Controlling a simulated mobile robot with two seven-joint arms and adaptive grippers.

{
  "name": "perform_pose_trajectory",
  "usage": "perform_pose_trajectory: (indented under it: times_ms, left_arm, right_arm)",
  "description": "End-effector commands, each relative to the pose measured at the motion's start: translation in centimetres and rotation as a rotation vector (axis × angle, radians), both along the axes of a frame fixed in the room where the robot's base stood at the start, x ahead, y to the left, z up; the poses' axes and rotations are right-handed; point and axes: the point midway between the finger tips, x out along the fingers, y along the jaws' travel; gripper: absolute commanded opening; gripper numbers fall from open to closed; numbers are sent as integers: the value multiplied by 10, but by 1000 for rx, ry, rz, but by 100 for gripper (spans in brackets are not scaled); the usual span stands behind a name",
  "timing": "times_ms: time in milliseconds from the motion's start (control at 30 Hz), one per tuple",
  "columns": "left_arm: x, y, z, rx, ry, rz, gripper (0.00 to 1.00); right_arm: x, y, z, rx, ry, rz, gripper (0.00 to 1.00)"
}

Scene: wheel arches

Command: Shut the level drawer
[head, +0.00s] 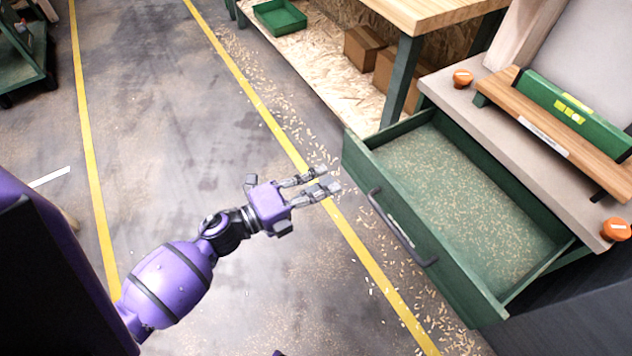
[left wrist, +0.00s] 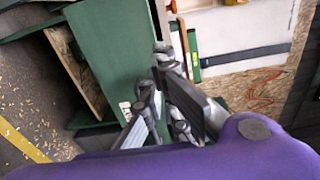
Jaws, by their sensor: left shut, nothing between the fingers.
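The level drawer (head: 470,190) is a green drawer, pulled well out from under the worktop. Its inside looks empty apart from pale speckles like wood dust. A dark bar handle (head: 402,228) runs along its front, with a pale label beside it. My left gripper (head: 327,180) is shut and empty, to the left of the drawer front and apart from the handle in the head view. In the left wrist view its fingers (left wrist: 155,72) show in front of a green panel (left wrist: 108,55), which looks like the drawer front. My right gripper is not in view.
A green level (head: 575,112) rests on a wooden rack above the drawer, between orange knobs. A wooden bench (head: 435,12) with cardboard boxes (head: 362,48) and a green tray (head: 280,17) on its lower shelf stands behind.

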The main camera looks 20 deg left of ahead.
Motion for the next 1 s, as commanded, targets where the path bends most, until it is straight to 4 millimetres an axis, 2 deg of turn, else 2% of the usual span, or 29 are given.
perform_pose_trajectory:
  times_ms: [200, 400, 600, 1000]
  left_arm:
    - [40, -30, 1, -2, -1, 0, 0]
    - [66, -49, 1, -1, 0, 0, 0]
    - [78, -57, 0, -2, 2, 2, 0]
    - [80, -58, 0, -2, 2, 2, 0]
  right_arm:
    - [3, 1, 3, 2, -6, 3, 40]
    - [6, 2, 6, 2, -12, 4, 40]
    - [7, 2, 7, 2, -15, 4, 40]
    - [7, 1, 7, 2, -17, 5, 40]
